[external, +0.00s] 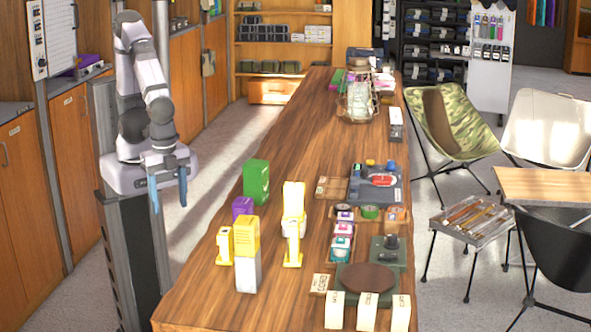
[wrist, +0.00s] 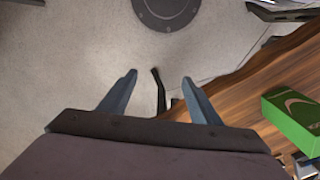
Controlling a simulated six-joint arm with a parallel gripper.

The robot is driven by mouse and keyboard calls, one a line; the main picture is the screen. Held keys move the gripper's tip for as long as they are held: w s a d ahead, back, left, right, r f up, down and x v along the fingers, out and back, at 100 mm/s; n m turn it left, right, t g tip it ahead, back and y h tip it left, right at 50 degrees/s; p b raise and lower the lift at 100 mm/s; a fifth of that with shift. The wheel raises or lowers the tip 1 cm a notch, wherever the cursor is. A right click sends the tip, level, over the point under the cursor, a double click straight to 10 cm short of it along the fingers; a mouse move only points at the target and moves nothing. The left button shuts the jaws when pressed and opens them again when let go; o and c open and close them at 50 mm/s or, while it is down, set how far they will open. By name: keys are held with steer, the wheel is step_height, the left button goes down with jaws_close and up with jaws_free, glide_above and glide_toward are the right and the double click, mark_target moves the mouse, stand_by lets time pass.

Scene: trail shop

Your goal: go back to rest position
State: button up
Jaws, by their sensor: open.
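My gripper (external: 168,192) hangs beside the left edge of the wooden counter in the external view, its blue fingers pointing down. The fingers stand apart with nothing between them. In the wrist view my gripper (wrist: 158,80) is also open and empty, over the grey floor. My arm is folded upright on its column, away from the goods on the counter.
The wooden counter (external: 215,290) carries a green box (external: 256,181), a purple box (external: 242,207) and yellow-and-white boxes (external: 246,255). The green box (wrist: 292,118) is at right in the wrist view. Cabinets (external: 72,140) stand behind my arm. Floor lies between.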

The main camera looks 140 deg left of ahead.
step_height(320, 180, up, 7)
steer(key=p, duration=0.5)
